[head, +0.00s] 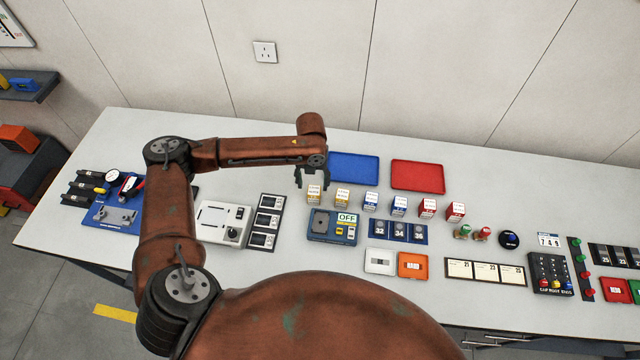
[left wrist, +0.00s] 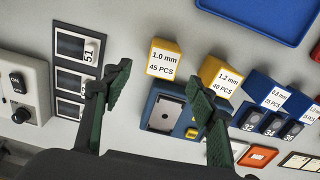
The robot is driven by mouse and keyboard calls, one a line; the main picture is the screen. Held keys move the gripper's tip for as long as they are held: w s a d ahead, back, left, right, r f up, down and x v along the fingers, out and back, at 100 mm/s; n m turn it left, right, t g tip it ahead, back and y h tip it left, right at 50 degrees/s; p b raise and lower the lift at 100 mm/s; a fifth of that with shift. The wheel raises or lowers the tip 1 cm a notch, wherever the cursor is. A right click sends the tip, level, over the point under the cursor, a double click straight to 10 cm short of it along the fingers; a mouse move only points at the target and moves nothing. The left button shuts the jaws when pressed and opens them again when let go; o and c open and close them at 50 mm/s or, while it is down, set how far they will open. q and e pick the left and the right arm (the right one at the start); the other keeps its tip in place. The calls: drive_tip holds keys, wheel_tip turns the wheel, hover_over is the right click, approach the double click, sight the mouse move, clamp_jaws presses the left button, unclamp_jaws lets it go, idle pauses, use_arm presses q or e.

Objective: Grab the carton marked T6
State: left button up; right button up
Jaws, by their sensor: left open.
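A row of small cartons stands on the bench: two yellow ones (head: 314,193) (head: 342,199), two blue ones (head: 370,202) (head: 399,206) and two red ones (head: 427,209) (head: 456,212). I cannot make out T6 on any of them. In the left wrist view the near yellow carton (left wrist: 165,60) reads 1.0 mm, 45 PCS, and the other yellow one (left wrist: 221,80) reads 1.2 mm, 40 PCS. My left gripper (head: 312,182) is open and empty above the leftmost yellow carton; its fingers (left wrist: 158,78) also show in the wrist view. My right gripper is out of view.
Blue (head: 354,168) and red (head: 418,177) trays lie behind the cartons. In front are a blue device with an OFF sign (head: 333,227), a numbered blue panel (head: 398,232), and white (head: 380,261) and orange (head: 412,265) switch plates. A white control box (head: 222,221) stands left.

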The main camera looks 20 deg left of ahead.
sight(314, 190)
use_arm(q)
drive_tip(key=shift+w+f, duration=0.15)
drive_tip(key=shift+f, duration=0.75)
drive_tip(key=shift+w+f+p, duration=0.2)
drive_tip(key=shift+f+p, duration=0.2)
drive_tip(key=shift+f, duration=2.5)
drive_tip(key=c, duration=1.3)
